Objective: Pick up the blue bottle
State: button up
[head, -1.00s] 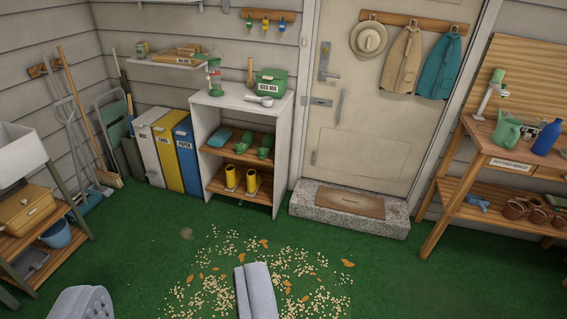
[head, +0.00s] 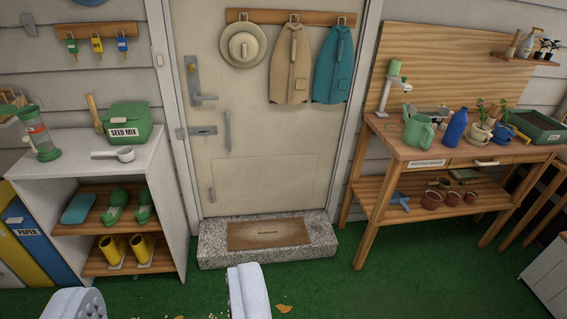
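The blue bottle (head: 455,129) stands upright on the wooden potting bench (head: 400,150) at the right. It is between a green watering can (head: 419,131) and a potted plant (head: 480,133). My gripper (head: 165,300) shows at the bottom edge, with two pale grey fingers spread wide apart. It is open, with nothing between the fingers. It is well short of the bench and to the left of the bottle in the picture.
A stone step (head: 210,250) with a doormat (head: 269,234) lies before the door. A white shelf unit (head: 175,180) stands at the left, and a pale chest (head: 548,280) at the lower right. Green floor (head: 340,285) is clear before the bench.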

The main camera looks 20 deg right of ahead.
aim_at(458, 123)
jog(key=z, duration=0.65)
jog(key=i, duration=1.15)
jog(key=z, duration=1.05)
jog(key=i, duration=2)
jog(key=z, duration=0.2)
